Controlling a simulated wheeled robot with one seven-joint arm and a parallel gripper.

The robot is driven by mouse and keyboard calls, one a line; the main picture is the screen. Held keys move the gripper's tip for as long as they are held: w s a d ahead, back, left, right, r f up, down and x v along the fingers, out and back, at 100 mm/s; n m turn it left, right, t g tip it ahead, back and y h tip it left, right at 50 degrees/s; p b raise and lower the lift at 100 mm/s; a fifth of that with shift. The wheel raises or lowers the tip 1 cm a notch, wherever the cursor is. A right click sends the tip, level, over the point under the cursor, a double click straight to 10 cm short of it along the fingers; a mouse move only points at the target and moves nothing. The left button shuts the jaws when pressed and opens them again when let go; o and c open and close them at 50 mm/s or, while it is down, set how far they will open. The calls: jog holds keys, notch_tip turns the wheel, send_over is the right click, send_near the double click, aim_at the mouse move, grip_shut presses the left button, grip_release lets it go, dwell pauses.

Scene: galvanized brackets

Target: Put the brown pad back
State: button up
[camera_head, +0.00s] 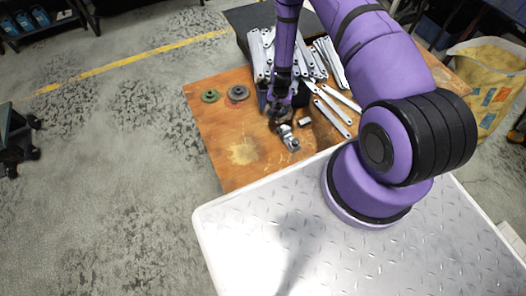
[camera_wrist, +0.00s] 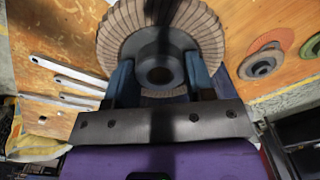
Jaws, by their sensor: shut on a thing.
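The brown pad (camera_wrist: 125,27) is a round, ribbed disc with a grey hub (camera_wrist: 150,48) in the wrist view. My gripper (camera_wrist: 160,80) is shut on the hub, with one blue finger on each side of it. In the head view my gripper (camera_head: 278,110) is above the wooden table (camera_head: 215,150), right of two flat discs. I cannot make out the pad there; my gripper and arm hide that spot. Whether the pad touches the table is unclear.
A green disc (camera_head: 210,96) and a grey disc with a reddish edge (camera_head: 238,92) lie on the left. A shiny metal piece (camera_head: 289,139) lies just in front of my gripper. Several galvanized brackets (camera_head: 332,117) lie behind and right. The table's front left is clear.

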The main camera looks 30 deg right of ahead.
jog(key=w+a+r+n, duration=0.1)
jog(key=a+r+n, duration=0.25)
jog(key=r, duration=0.65)
jog(key=w+a+r+n, duration=0.1)
jog(key=a+r+n, duration=0.25)
jog(key=r, duration=0.75)
jog(key=s+a+f+m, duration=0.4)
jog(key=s+f, duration=1)
jog(key=f, duration=0.2)
jog(key=s+a+f+m, duration=0.4)
jog(key=s+f, duration=1)
jog(key=f, duration=0.2)
send_over(257, 161)
jog(key=shift+s+f, duration=0.3)
jog(key=shift+f, duration=0.25)
jog(key=shift+w+f, duration=0.2)
jog(key=shift+f, duration=0.7)
jog(key=shift+w+f, duration=0.15)
jog(key=shift+f, duration=0.75)
jog(key=shift+f, duration=0.1)
jog(key=o, duration=0.9)
